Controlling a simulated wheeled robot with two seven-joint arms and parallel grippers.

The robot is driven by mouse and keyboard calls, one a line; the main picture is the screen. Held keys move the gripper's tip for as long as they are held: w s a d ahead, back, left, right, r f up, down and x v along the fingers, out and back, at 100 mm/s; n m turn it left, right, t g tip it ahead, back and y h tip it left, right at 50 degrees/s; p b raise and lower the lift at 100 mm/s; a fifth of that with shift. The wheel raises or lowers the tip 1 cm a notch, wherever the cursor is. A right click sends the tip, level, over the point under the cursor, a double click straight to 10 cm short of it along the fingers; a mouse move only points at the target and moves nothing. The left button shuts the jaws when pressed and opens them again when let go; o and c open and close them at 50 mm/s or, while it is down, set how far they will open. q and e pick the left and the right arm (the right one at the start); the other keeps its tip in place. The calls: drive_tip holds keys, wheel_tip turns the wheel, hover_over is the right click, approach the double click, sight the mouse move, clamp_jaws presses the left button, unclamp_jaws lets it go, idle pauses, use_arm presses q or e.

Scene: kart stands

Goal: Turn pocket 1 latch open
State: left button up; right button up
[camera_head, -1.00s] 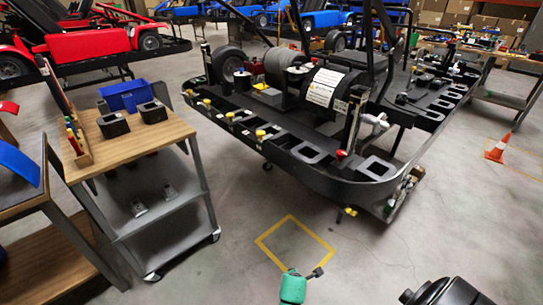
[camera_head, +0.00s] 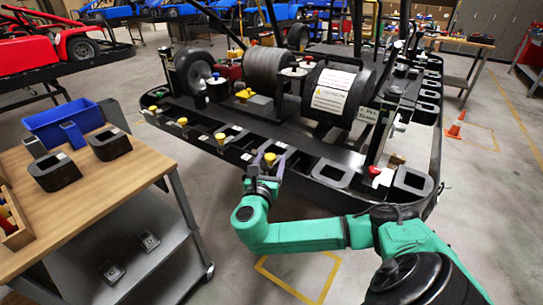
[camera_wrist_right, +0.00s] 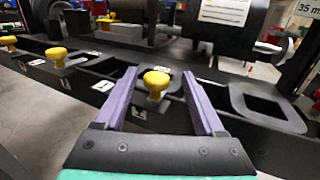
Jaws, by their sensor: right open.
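Yellow latch knobs line the front rail of the black kart stand (camera_head: 325,172), beside its pockets. The rightmost yellow latch knob (camera_head: 270,158) is at my right gripper (camera_head: 268,166). In the right wrist view this knob (camera_wrist_right: 157,80) shows between the two purple fingers of the open gripper (camera_wrist_right: 160,76), with a gap on each side. Another yellow knob (camera_wrist_right: 56,54) is farther left along the rail. Small white labels sit by the pockets; I cannot read for sure which is pocket 1. My left gripper is out of view.
A wooden-topped cart (camera_head: 105,190) stands at left, with a blue bin (camera_head: 62,124) and black blocks (camera_head: 55,172) on it. A red knob (camera_head: 374,171) is right of my gripper on the stand. An orange cone (camera_head: 454,131) stands at right. Open floor lies in front.

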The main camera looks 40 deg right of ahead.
drive_tip(key=shift+x, duration=0.8)
drive_tip(key=shift+w+d+f, duration=0.1)
drive_tip(key=shift+w+d, duration=0.05)
drive_tip(key=shift+w, duration=0.2)
clamp_jaws()
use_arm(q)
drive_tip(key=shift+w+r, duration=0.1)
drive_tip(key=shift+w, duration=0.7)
